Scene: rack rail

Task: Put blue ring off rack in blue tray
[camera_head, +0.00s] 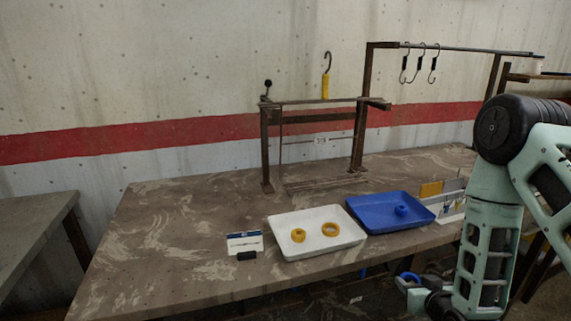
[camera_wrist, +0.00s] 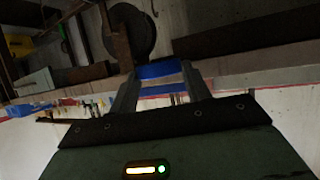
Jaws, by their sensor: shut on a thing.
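My gripper (camera_wrist: 158,78) is shut on a blue ring (camera_wrist: 158,70), which spans its two fingers in the wrist view. In the head view the held blue ring (camera_head: 411,276) shows low at the table's front edge, beside my arm; the fingers are hard to make out there. The blue tray (camera_head: 366,224) lies on the table behind and above it in the picture. Another small blue ring (camera_head: 401,210) lies in that tray. The rack (camera_head: 358,140) is a brown metal frame at the table's back, with a yellow piece (camera_head: 325,87) below a hook on top.
A white tray (camera_head: 290,246) with two yellow rings stands left of the blue tray. A small card (camera_head: 244,242) and a black block (camera_head: 246,256) lie left of it. A rail (camera_head: 460,48) with black hooks stands at the back right. The table's left part is clear.

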